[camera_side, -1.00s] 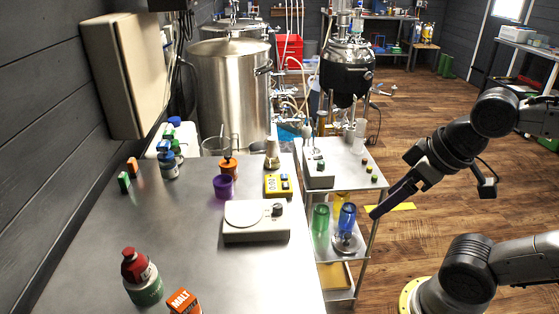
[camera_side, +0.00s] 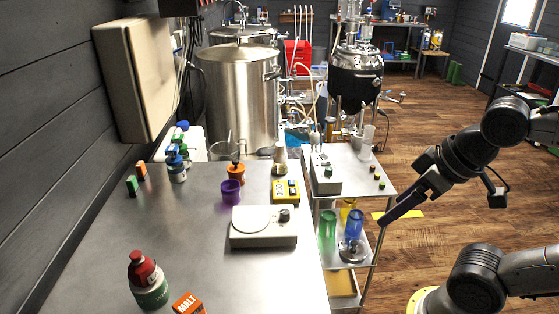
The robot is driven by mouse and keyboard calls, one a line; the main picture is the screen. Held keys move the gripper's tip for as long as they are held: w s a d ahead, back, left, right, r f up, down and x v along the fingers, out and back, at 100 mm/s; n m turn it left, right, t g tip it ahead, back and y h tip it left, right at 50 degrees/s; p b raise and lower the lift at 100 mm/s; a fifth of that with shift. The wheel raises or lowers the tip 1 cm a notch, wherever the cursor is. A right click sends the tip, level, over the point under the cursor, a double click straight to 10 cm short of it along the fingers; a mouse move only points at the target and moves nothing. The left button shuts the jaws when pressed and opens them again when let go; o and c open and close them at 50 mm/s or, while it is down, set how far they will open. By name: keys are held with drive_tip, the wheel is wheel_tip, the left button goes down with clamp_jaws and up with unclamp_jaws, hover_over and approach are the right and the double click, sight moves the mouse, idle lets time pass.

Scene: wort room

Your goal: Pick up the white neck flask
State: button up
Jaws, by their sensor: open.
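A small flask with a pale neck (camera_side: 280,155) stands at the far right corner of the steel bench, behind the yellow device. It looks like the white neck flask, but it is too small here to be sure. My gripper (camera_side: 384,222) is to the right of the steel cart, over the floor side, pointing down and left. It is open, seen edge-on, with nothing visible between its fingers. It is well apart from the flask, with the cart between them.
The steel cart (camera_side: 372,196) carries a control box (camera_side: 326,174) on top and green and blue vessels (camera_side: 355,224) below. On the bench (camera_side: 190,235) are a white scale (camera_side: 262,232), a purple cup (camera_side: 231,191), a yellow device (camera_side: 286,191) and a red-capped bottle (camera_side: 147,281). The bench's middle is clear.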

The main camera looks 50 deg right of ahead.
drive_tip(key=shift+c, duration=0.6)
